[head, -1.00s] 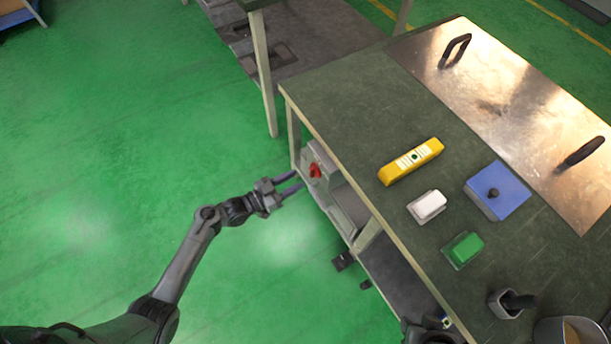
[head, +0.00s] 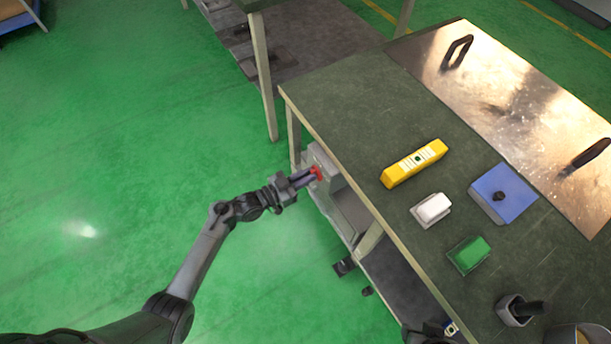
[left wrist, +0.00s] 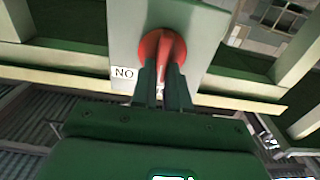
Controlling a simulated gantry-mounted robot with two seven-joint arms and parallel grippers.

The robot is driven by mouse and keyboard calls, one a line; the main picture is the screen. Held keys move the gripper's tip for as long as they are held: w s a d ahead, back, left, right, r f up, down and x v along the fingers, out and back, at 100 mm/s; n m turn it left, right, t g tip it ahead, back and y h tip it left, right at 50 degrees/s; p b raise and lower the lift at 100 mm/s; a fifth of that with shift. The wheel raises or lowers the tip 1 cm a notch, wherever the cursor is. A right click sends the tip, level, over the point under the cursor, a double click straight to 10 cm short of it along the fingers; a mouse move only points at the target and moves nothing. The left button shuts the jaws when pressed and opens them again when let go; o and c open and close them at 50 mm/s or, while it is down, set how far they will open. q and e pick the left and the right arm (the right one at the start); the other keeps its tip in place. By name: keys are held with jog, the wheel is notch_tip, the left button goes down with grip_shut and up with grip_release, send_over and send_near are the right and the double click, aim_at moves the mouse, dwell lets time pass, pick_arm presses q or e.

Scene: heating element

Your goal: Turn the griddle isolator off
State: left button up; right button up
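The griddle isolator is a grey box (head: 325,160) with a red rotary knob (head: 316,173), mounted under the near left edge of the workbench. In the left wrist view the red knob (left wrist: 163,50) has its raised handle pointing toward my fingers, beside a plate reading "NO" (left wrist: 124,73). My left gripper (head: 312,175) reaches the knob from the left. Its fingers (left wrist: 162,82) lie on both sides of the handle, close together, and look shut on it. The fingertips partly hide the knob in the head view.
The green bench top (head: 345,100) holds a yellow bar (head: 414,163), a white block (head: 433,208), a green block (head: 469,254), a blue block with a dark knob (head: 503,193) and a metal plate with two handles (head: 500,90). The floor left of the bench is clear.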

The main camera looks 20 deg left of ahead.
pick_arm(q)
grip_shut()
jog(key=shift+w+a+f+n+p, duration=0.2)
jog(key=shift+n+p, duration=0.8)
jog(key=shift+n, duration=2)
jog(key=shift+w+a+f+n+p, duration=0.2)
jog(key=shift+n+p, duration=0.85)
jog(key=shift+n, duration=1.95)
jog(key=shift+w+a+f+n+p, duration=0.2)
jog(key=shift+n+p, duration=0.8)
jog(key=shift+n, duration=2)
jog(key=shift+s+f, duration=0.1)
jog(key=shift+s, duration=0.1)
jog(key=o, duration=0.7)
grip_release()
jog(key=shift+c, duration=0.2)
